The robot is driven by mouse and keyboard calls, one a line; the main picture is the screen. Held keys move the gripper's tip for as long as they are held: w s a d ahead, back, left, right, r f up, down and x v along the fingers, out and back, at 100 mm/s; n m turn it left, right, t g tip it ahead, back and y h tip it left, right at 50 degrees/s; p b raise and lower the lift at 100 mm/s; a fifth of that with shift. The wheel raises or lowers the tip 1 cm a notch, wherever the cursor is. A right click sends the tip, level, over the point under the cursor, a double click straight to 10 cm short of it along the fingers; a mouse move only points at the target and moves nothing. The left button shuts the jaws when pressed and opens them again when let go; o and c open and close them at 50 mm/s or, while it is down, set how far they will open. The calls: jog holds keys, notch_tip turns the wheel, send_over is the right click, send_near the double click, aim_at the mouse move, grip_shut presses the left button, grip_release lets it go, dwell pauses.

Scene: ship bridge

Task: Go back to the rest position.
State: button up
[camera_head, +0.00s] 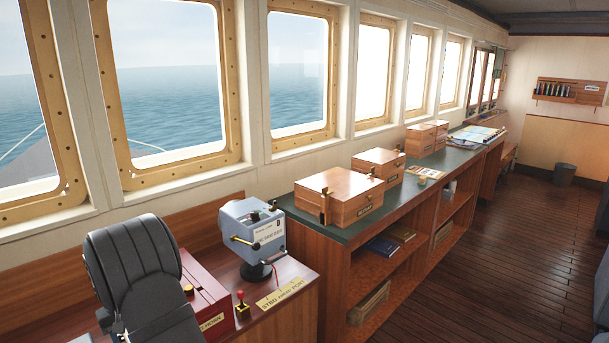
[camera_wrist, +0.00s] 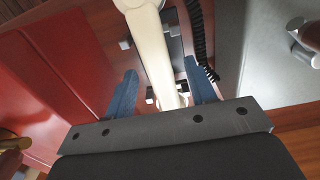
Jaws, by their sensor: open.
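My gripper (camera_wrist: 160,84) shows in the wrist view with its two blue fingers spread apart. A cream rounded shaft runs down the picture between and beyond the fingers. I cannot make out my gripper or arm in the head view. The rest position is not marked by anything in view.
A red box (camera_wrist: 50,70) lies left of the fingers and a grey housing (camera_wrist: 265,60) right. The head view shows a grey instrument (camera_head: 252,232), a red-knobbed lever (camera_head: 242,304), a black seat (camera_head: 135,265) and wooden boxes (camera_head: 338,193) along the counter.

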notch_tip(320, 180, up, 17)
notch_tip(320, 180, down, 18)
jog(key=shift+r, duration=0.1)
jog(key=shift+w+r, duration=0.1)
jog(key=shift+r, duration=0.2)
notch_tip(320, 180, up, 9)
jog(key=shift+f, duration=0.2)
notch_tip(320, 180, down, 10)
jog(key=shift+f, duration=0.2)
jog(key=r, duration=0.6)
jog(key=shift+s+r, duration=0.25)
jog(key=shift+r, duration=0.05)
